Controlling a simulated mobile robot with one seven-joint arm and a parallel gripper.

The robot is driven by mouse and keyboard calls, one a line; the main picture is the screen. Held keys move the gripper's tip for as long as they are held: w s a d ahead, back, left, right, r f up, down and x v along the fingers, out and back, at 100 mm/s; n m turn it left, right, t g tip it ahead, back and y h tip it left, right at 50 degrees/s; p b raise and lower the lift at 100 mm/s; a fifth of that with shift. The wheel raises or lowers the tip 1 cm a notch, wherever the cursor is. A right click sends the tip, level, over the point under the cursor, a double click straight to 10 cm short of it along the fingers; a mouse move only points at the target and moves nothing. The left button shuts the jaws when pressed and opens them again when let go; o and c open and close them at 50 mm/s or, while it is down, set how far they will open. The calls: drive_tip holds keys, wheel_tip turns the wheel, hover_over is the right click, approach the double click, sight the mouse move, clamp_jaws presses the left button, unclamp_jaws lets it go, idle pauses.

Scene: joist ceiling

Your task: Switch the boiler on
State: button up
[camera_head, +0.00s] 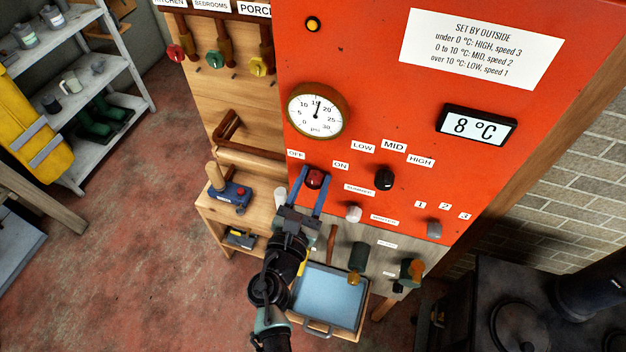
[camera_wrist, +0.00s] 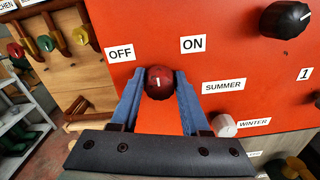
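The red boiler knob (camera_head: 314,179) sits on the orange panel (camera_head: 380,100), below and between the OFF label (camera_wrist: 120,52) and the ON label (camera_wrist: 193,43). In the wrist view, the knob (camera_wrist: 160,82) has a short white mark pointing nearly straight up, between the two labels. My gripper (camera_head: 312,184) has its blue fingers on either side of the knob. The knob fills the gap between the fingertips, and both seem to touch it. The knob's lower sides are partly hidden by the fingers.
A black LOW/MID/HIGH knob (camera_head: 384,179) is to the right. A white SUMMER/WINTER knob (camera_head: 353,213) and a grey 1-2-3 knob (camera_head: 434,228) are lower. A display (camera_head: 476,125) reads 8 °C. A round gauge (camera_head: 317,108) is above. A blue tray (camera_head: 328,295) lies below.

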clamp_jaws()
drive_tip(key=shift+f+b, duration=0.15)
drive_tip(key=shift+b, duration=0.15)
drive_tip(key=m+b, duration=0.2)
drive_tip(key=m, duration=0.1)
drive_tip(key=shift+d+f, duration=0.1)
drive_tip(key=shift+f, duration=0.05)
drive_tip(key=m+b, duration=1)
drive_tip(key=m, duration=0.1)
drive_tip(key=shift+f+m+b, duration=0.15)
drive_tip(key=shift+m+b, duration=1.55)
drive_tip(key=shift+m, duration=0.2)
